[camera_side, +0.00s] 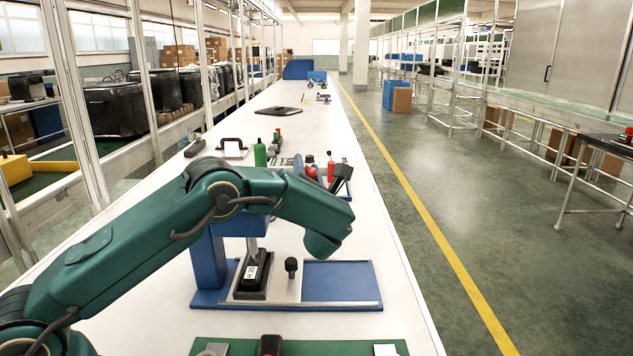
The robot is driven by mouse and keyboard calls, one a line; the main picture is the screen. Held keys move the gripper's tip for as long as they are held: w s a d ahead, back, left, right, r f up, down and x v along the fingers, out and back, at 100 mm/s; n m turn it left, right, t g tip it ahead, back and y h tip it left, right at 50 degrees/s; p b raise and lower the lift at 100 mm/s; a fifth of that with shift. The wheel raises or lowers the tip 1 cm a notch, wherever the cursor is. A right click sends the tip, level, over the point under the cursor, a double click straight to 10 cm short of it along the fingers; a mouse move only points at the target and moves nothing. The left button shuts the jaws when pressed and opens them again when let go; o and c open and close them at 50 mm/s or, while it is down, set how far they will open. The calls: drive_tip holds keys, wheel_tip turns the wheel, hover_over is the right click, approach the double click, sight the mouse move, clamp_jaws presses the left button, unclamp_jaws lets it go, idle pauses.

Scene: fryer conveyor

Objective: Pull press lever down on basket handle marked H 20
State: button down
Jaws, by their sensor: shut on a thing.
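The blue press stands on a blue base plate (342,281); its column (208,262) rises at the left and its head is partly hidden by my arm. Under the head, the metal ram (252,246) is over a dark basket handle with a white label reading H 20 (252,272). I cannot tell whether the ram touches it. My gripper (342,176) shows as dark parts beyond my wrist, up and right of the press. It is shut on what seems to be the press lever, which my arm mostly hides.
A small black knob (291,266) stands right of the handle. A green board (320,348) lies in front.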

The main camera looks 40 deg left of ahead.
drive_tip(key=c, duration=0.5)
unclamp_jaws()
drive_tip(key=shift+w+d+f+m, duration=0.1)
drive_tip(key=shift+d+f+m, duration=0.15)
drive_tip(key=shift+f, duration=0.3)
drive_tip(key=shift+a+r, duration=0.1)
drive_tip(key=v, duration=0.5)
drive_tip(key=shift+r, duration=0.1)
